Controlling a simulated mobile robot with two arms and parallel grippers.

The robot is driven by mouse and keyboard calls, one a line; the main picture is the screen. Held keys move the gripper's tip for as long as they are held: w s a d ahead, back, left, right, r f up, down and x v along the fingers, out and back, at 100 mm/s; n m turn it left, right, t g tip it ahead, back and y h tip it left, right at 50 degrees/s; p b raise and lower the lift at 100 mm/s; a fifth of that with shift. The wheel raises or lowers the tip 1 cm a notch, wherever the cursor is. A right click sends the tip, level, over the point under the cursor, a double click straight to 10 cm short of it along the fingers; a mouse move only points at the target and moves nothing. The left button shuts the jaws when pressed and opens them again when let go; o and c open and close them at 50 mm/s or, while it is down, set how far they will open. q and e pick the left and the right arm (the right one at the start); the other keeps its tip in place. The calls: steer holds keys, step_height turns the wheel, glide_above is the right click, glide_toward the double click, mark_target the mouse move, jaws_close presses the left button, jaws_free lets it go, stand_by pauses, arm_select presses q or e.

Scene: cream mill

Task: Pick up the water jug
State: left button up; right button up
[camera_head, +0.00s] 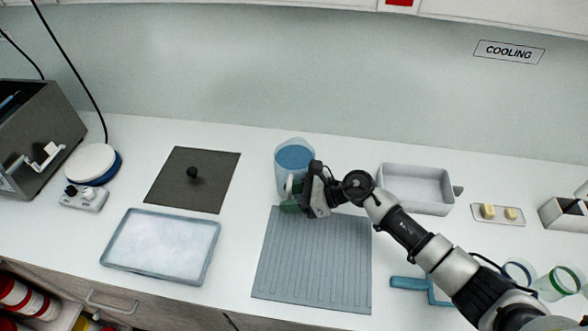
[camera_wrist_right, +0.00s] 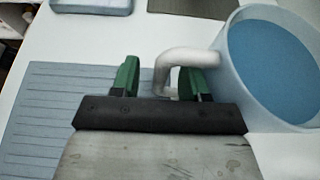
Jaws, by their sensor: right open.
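The water jug (camera_head: 294,158) is a translucent container of blue water with a white handle, standing upright on the counter behind the ribbed mat. My right gripper (camera_head: 290,200) is at its handle side, at the front of the jug. In the right wrist view, the jug (camera_wrist_right: 278,72) fills the upper right. Its white handle (camera_wrist_right: 185,57) reaches between the two green fingers of my right gripper (camera_wrist_right: 160,82), which is open, with a gap to the left finger. Whether the right finger touches the handle, I cannot tell. My left gripper is not in view.
The ribbed blue-grey mat (camera_head: 314,262) lies in front of the jug. A frosted tray (camera_head: 162,245) and a dark mat with a black knob (camera_head: 193,172) are to the left. A grey bin (camera_head: 416,185) stands right. A blue-handled tool (camera_head: 408,283) lies near the front edge.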

steer(key=shift+d, duration=0.15)
steer(key=shift+c, duration=0.5)
jaws_close()
stand_by(0.6)
steer(key=shift+w+r, duration=0.15)
steer(key=shift+r, duration=0.05)
